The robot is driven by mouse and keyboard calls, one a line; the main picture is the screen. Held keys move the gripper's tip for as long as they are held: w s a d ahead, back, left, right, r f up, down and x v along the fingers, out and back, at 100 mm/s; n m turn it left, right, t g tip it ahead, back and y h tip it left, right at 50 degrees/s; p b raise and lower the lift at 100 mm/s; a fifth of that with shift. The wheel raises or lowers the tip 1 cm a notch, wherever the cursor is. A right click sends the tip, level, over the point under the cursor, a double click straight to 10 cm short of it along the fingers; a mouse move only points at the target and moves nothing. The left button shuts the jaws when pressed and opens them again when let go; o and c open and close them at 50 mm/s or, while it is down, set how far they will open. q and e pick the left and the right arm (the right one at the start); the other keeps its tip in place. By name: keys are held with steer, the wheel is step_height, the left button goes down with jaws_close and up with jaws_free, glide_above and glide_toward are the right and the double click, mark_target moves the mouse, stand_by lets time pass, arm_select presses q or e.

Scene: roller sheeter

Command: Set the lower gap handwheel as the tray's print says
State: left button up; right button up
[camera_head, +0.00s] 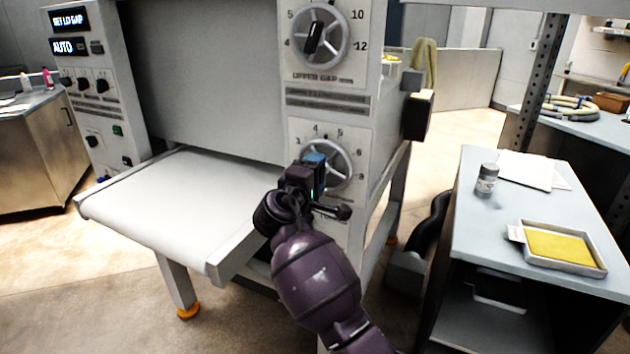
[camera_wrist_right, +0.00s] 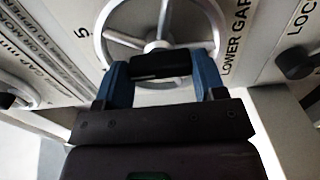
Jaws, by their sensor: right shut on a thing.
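The lower gap handwheel (camera_head: 340,165) is a silver spoked wheel on a white dial plate marked with numbers, low on the machine's right column. My right gripper (camera_head: 314,160) is at its left side and hides part of the wheel and dial. In the right wrist view the blue fingers (camera_wrist_right: 162,72) are shut on the wheel's dark grip (camera_wrist_right: 160,64), with the "LOWER GAP" print beside it. The tray (camera_head: 604,262) holds a yellow slab on the side table, with a small white tag at its left; its print is too small to read. My left gripper is not seen.
The upper gap handwheel (camera_head: 320,38) sits above on the same column. A black lever with a knob (camera_head: 342,212) is just below my right gripper. The control panel (camera_head: 88,85) at left reads "SET LO GAP" and "AUTO". A grey jar (camera_head: 487,180) stands on the side table.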

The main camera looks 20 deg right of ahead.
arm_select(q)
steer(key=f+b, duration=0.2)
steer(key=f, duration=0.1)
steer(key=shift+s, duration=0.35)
arm_select(e)
steer(key=m, duration=0.3)
steer(key=shift+f+m, duration=0.1)
steer(key=shift+m, duration=0.3)
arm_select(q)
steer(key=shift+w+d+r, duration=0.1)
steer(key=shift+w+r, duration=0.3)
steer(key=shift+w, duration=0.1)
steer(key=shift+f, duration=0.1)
arm_select(e)
steer(key=o, duration=0.8)
steer(key=shift+o, duration=0.6)
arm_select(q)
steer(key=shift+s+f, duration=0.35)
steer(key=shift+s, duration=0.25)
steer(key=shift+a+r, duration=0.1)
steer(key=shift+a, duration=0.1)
arm_select(e)
steer(key=shift+s, duration=0.1)
